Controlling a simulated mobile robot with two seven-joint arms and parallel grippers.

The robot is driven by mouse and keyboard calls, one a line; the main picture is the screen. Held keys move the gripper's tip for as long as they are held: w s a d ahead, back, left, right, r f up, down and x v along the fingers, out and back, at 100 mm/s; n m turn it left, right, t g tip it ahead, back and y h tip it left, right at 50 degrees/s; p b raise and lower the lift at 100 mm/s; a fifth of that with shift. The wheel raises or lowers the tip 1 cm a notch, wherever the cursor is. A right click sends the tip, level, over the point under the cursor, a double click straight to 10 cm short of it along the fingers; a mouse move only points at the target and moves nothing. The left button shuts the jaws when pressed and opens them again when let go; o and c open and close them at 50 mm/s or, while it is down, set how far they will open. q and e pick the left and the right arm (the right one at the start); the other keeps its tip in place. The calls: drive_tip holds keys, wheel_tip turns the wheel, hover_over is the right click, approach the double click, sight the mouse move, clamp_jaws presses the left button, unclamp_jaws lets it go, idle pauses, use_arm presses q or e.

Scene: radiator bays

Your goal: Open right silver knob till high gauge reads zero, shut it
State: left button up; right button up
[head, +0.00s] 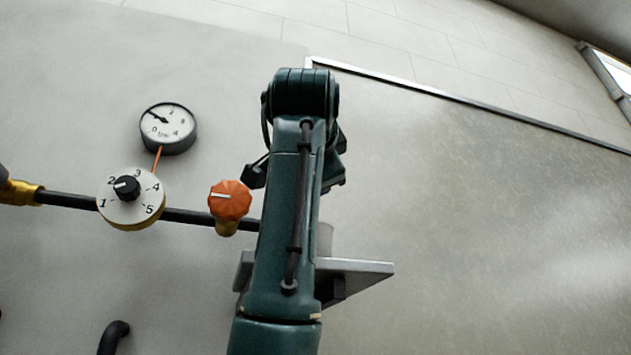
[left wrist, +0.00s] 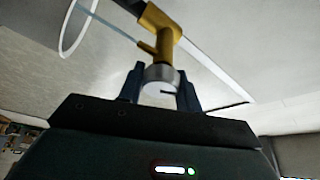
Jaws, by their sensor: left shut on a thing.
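In the left wrist view a silver knob (left wrist: 160,74) sits on the end of a brass valve (left wrist: 162,34). My left gripper (left wrist: 161,82) has one finger on each side of it and is shut on it. A dark mark shows on the knob's face. In the head view my green arm covers the knob. A round gauge (head: 168,127) on the wall is marked 0 to 4; its needle points up and left, near where 1 would be. I cannot tell whether this is the high gauge. My right gripper is not in view.
Left of my arm, a dark pipe (head: 185,216) carries a numbered dial (head: 130,198) and an orange knob (head: 230,199). A grey plate (head: 355,270) juts out behind my arm. A black bent pipe (head: 113,337) is at lower left. The wall panel at right (head: 480,210) is bare.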

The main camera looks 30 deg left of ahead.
use_arm(q)
drive_tip(key=shift+m, duration=0.4)
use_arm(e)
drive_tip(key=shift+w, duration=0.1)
use_arm(q)
drive_tip(key=o, duration=1)
drive_tip(key=shift+s+d, duration=0.1)
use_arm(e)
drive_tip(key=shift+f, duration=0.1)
use_arm(q)
drive_tip(key=shift+s+d+f, duration=0.15)
drive_tip(key=shift+s, duration=0.1)
drive_tip(key=b+v, duration=0.4)
drive_tip(key=v, duration=0.8)
drive_tip(key=shift+s, duration=0.2)
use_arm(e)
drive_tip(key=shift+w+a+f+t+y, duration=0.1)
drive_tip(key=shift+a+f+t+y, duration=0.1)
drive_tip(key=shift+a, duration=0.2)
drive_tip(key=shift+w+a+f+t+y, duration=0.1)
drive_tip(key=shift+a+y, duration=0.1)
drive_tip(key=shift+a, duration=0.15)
